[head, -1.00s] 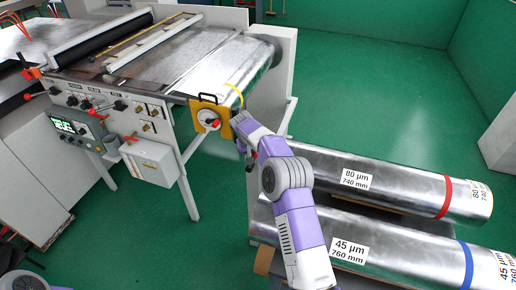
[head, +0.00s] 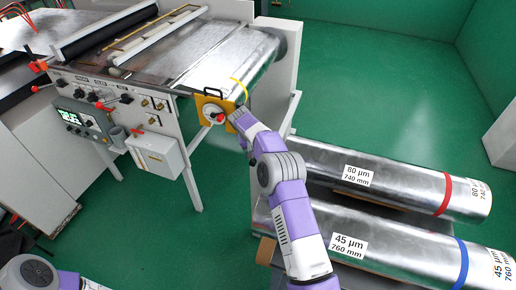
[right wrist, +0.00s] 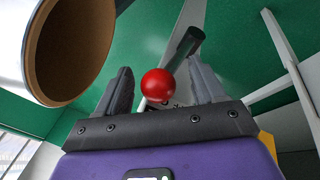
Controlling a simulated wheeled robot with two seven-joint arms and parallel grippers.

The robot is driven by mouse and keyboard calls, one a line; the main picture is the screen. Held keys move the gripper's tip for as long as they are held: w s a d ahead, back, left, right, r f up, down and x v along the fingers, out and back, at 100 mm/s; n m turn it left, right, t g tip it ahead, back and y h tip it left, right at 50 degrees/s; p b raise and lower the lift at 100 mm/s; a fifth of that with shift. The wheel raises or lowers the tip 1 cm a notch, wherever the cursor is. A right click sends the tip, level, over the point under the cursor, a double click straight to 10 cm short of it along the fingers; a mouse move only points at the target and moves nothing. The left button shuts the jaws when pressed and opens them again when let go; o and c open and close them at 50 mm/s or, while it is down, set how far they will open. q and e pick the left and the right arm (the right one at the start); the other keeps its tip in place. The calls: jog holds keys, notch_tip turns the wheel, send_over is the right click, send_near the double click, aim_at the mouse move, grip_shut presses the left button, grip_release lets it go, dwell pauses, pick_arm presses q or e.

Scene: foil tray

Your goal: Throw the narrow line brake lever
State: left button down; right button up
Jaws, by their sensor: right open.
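A yellow plate (head: 204,100) with a black handle on top and a round pale dial is on the end of the machine. A lever with a red ball knob (head: 219,118) shows at the dial. My right gripper (head: 237,119) is just right of the plate, its fingers small and partly hidden. In the right wrist view my right gripper (right wrist: 161,68) is open. A red ball (right wrist: 158,84) lies between its fingers, with a dark rod (right wrist: 185,45) behind it; contact cannot be told. My left gripper is out of view.
A cardboard tube end (right wrist: 68,45) is close to the left finger. Two foil rolls (head: 385,180) lie to the right.

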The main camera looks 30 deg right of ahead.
jog(key=v, duration=0.7)
jog(key=shift+r+p, duration=0.3)
jog(key=shift+p, duration=0.05)
jog(key=shift+a, duration=0.15)
